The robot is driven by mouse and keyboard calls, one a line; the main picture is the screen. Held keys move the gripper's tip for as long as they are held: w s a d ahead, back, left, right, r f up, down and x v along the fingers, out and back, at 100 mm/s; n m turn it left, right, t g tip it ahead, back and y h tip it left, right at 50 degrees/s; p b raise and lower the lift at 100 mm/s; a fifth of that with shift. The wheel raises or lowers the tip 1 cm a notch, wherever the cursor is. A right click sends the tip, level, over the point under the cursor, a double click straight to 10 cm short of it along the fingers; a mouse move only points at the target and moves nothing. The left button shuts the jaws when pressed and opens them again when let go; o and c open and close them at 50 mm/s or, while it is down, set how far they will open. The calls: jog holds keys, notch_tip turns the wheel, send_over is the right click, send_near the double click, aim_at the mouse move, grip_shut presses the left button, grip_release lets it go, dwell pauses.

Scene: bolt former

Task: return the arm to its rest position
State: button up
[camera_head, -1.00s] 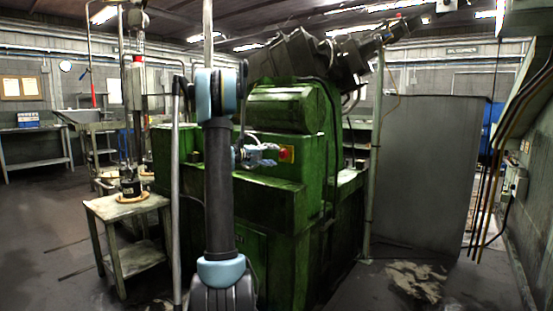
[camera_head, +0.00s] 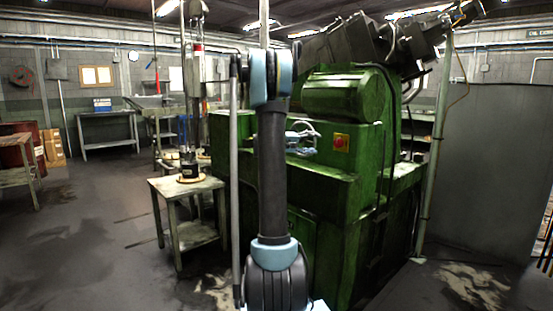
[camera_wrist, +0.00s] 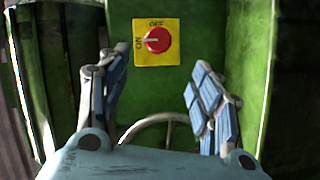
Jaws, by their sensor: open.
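My arm stands upright in the middle of the head view, in front of the green bolt former (camera_head: 340,188). My gripper (camera_head: 302,136) shows small, just right of the arm, in front of the machine's face. In the wrist view my gripper (camera_wrist: 160,98) has its two blue-padded fingers spread apart with nothing between them. Beyond the fingers is a red rotary switch (camera_wrist: 157,40) on a yellow plate marked ON and OFF. The switch also shows in the head view (camera_head: 341,142), to the right of my gripper and apart from it.
A small wooden stand (camera_head: 186,184) is at the machine's left. A workbench (camera_head: 108,114) stands along the back wall, and a red drum (camera_head: 22,150) is at far left. A grey panel (camera_head: 490,170) stands at right. The floor at left is clear.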

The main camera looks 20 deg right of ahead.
jog(key=s+a+f+n+y, duration=0.1)
jog(key=s+a+f+y, duration=0.4)
jog(key=s+a, duration=0.8)
jog(key=s+a+f+t+y, duration=0.1)
jog(key=s+a+f+y, duration=0.5)
jog(key=s+a+f, duration=0.5)
jog(key=s+a+f+n+t+y, duration=0.1)
jog(key=s+a+f+y, duration=0.5)
jog(key=s+a, duration=0.9)
jog(key=s+f, duration=0.2)
jog(key=s, duration=0.1)
jog(key=shift+s+a+f+n, duration=0.25)
jog(key=shift+s+f+n, duration=0.05)
jog(key=shift+s+f, duration=0.05)
